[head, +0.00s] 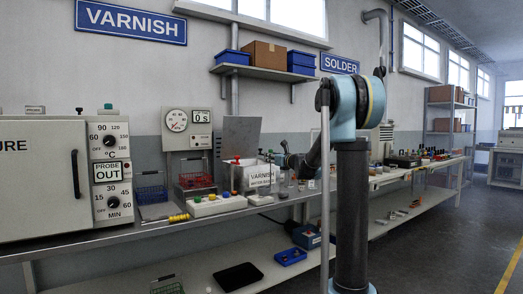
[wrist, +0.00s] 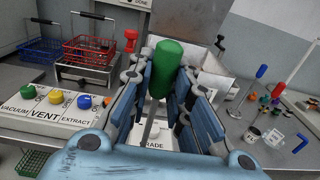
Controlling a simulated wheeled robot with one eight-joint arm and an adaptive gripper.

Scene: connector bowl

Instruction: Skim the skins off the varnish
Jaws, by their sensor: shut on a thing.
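My gripper (wrist: 165,88) is shut on an upright green handle (wrist: 168,60), which stands between its blue fingers in the wrist view. In the head view my gripper (head: 284,160) is small, at the right side of the varnish tank (head: 246,164), a pale metal box with a raised lid and a label reading varnish. The tank (wrist: 214,72) also shows behind my fingers in the wrist view. Its inside and any skins on the varnish cannot be seen.
Left of the tank are a button panel (wrist: 55,104), a red wire basket (wrist: 88,50) and a blue wire basket (wrist: 45,50). A red valve handle (wrist: 130,40) is close behind my left finger.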

